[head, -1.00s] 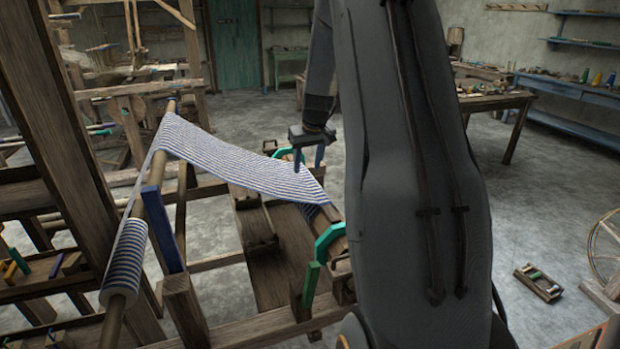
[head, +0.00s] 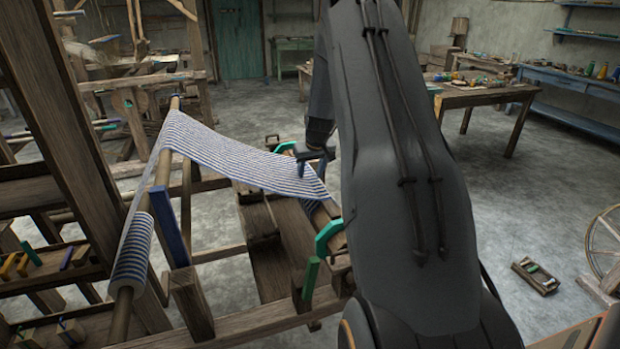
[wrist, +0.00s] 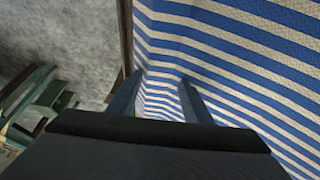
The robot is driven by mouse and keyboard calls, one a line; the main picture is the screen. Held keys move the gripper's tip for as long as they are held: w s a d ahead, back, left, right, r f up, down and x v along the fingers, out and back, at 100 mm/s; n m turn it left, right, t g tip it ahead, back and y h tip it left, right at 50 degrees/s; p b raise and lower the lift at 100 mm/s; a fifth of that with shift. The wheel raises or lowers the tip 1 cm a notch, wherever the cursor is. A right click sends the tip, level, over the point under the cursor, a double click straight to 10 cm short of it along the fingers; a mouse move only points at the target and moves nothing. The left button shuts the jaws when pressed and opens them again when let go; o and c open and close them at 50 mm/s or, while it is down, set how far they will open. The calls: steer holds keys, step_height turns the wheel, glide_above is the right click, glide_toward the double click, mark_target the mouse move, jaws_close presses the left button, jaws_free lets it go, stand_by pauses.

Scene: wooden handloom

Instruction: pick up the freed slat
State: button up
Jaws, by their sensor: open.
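The blue-and-white striped cloth (head: 235,155) runs from the rear left roller down to the front beam (head: 325,212) of the loom. My gripper (head: 316,166) is at the cloth's far right edge, above the front beam. In the wrist view my gripper (wrist: 157,92) has its two fingers apart with nothing seen between them but striped cloth (wrist: 220,60) behind. A narrow dark wooden edge (wrist: 124,35) runs along the cloth's side there. I cannot tell which piece is the freed slat; the cloth and my arm hide part of the beam.
Teal curved pieces (head: 328,236) sit at the front beam. A green upright piece (head: 311,278) and a blue upright board (head: 170,226) stand on the frame. A small wooden tray (head: 535,276) lies on the floor at right. Open floor lies beyond the loom.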

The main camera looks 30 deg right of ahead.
steer(key=shift+c, duration=0.4)
jaws_close()
